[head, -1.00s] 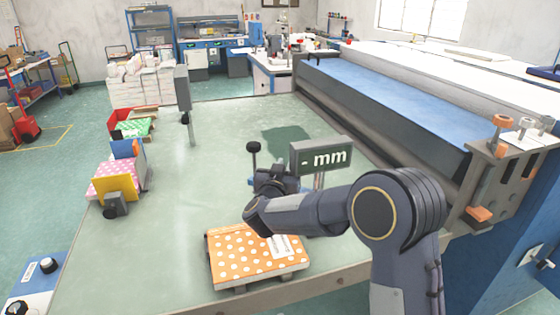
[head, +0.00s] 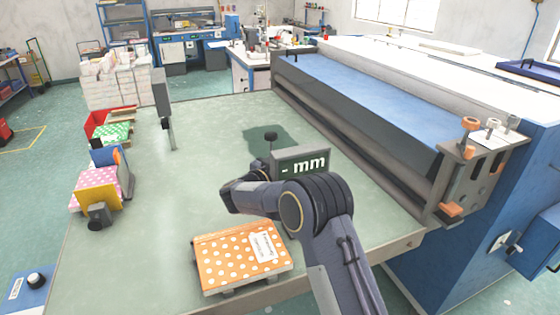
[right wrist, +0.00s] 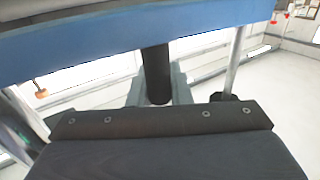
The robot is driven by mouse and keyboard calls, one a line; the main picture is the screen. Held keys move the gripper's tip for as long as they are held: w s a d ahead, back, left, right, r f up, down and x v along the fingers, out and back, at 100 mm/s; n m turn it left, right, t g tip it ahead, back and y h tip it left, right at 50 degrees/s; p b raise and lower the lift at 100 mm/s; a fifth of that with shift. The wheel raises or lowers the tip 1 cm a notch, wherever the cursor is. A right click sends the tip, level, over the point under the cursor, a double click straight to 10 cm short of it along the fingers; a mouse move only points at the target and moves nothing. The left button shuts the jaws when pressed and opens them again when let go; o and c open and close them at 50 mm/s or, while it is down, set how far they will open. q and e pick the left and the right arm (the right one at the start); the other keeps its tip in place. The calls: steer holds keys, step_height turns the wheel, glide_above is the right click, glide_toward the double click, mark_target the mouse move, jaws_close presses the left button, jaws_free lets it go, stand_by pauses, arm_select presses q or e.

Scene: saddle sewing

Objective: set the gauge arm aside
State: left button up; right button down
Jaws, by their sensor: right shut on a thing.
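A dark stem with a round black knob (head: 271,136), apparently the gauge arm, stands up behind my right wrist in the head view, left of the "- mm" display (head: 303,166). My right gripper is mostly hidden behind my own arm there. In the right wrist view my right gripper (right wrist: 157,88) is shut on a dark round bar (right wrist: 156,68), apparently part of the gauge arm. The lower part of the gauge arm is hidden in the head view. My left gripper is not in view.
An orange dotted book (head: 235,272) lies at the table's front edge. The long blue-topped machine (head: 375,92) bounds the right. The table's (head: 150,225) middle-left is clear.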

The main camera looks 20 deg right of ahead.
steer(key=shift+s+d+f+m+g+h, duration=0.2)
steer(key=shift+d+m+g+h, duration=0.1)
steer(key=shift+d+g, duration=0.25)
steer(key=c, duration=1.6)
jaws_free()
steer(key=shift+s, duration=0.1)
steer(key=shift+o, duration=1.4)
steer(key=shift+s+d+r, duration=0.15)
steer(key=shift+s, duration=0.05)
steer(key=shift+w, duration=0.1)
